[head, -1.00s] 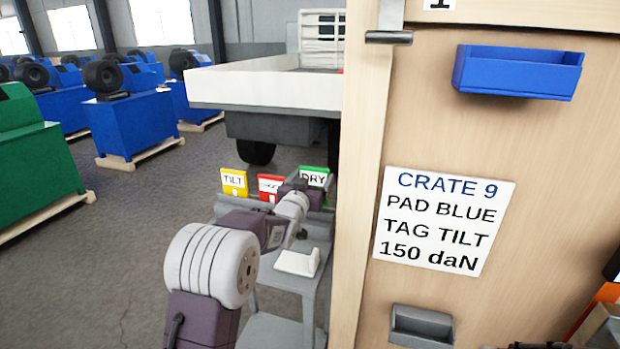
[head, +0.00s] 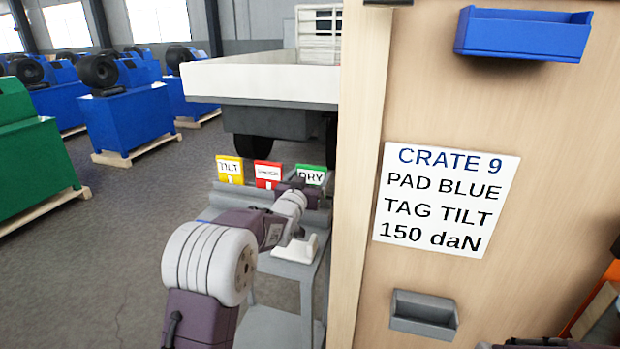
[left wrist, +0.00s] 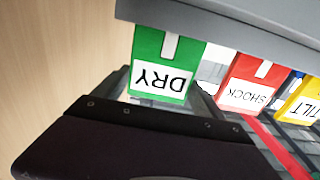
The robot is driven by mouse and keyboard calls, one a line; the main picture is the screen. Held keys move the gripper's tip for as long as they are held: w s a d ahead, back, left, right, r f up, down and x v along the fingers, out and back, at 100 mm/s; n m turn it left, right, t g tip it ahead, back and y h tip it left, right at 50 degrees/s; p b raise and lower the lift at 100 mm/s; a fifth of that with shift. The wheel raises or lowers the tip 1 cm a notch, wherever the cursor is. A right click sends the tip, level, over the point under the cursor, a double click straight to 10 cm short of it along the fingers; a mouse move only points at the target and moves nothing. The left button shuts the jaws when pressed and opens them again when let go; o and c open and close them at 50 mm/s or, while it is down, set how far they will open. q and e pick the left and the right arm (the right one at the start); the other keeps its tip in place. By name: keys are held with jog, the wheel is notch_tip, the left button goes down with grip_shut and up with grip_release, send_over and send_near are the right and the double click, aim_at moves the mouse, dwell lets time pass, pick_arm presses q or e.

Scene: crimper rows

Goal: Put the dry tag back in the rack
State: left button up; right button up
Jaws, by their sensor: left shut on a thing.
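The green dry tag (head: 311,175) stands upright at the right end of the row, about level with the red shock tag (head: 268,173) and yellow tilt tag (head: 229,169). My left gripper (head: 303,184) is shut on the dry tag, just in front of it. The left wrist view shows the dry tag (left wrist: 163,65) upside down, its far end cut off by the grey rack edge (left wrist: 225,25). My dark gripper body covers the bottom of that view. I cannot see whether the tag's lower end sits in its slot.
The grey rack stands on a small grey table (head: 285,265), with a white block (head: 297,250) on it. A large wooden crate (head: 440,290) with a label and blue bin (head: 520,38) stands close on the right. A white-sided truck bed (head: 260,82) is behind.

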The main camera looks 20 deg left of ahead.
pick_arm(q)
jog(key=shift+f+b, duration=0.3)
jog(key=o, duration=1.7)
jog(key=shift+s, duration=0.1)
